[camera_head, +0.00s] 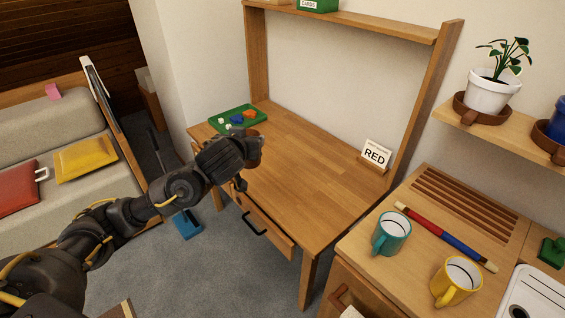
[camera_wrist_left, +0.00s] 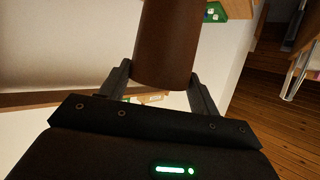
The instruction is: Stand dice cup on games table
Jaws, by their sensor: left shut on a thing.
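The dice cup is a brown cylinder (camera_wrist_left: 168,45) between the two fingers of my left gripper in the left wrist view. My left gripper (camera_wrist_left: 160,92) is shut on it. In the head view the gripper (camera_head: 243,165) is over the left part of the wooden games table (camera_head: 310,160), and a small part of the brown cup (camera_head: 256,146) shows beyond it. I cannot tell whether the cup touches the table. My right gripper is in neither view.
A green tray (camera_head: 216,122) with coloured pieces lies at the table's back left corner. The table's middle is clear. Teal (camera_head: 390,234) and yellow (camera_head: 455,283) mugs stand on the right-hand cabinet.

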